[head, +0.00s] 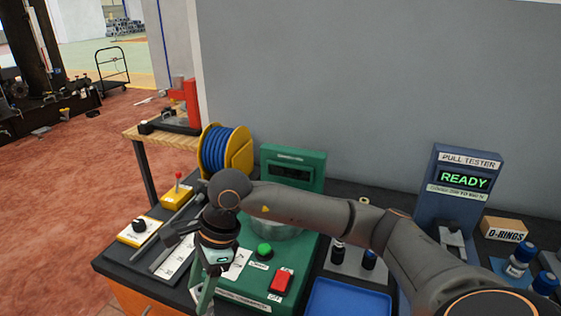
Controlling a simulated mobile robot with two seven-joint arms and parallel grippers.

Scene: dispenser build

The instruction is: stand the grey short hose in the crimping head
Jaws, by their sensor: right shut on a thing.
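My right arm comes in from the right and reaches across the green crimping machine (307,182). My right gripper (208,284) points down over the left front of this machine. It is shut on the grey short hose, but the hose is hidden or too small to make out. The round metal crimping head (288,226) is mostly hidden behind my forearm; only its lower part shows, to the right of the gripper and apart from it. I cannot see its opening. My left gripper is not in view.
A yellow reel of blue hose (240,153) stands behind the gripper. A green button (264,250), a red switch (281,281) and a blue tray (345,298) are at the front. The pull tester (462,180) stands right.

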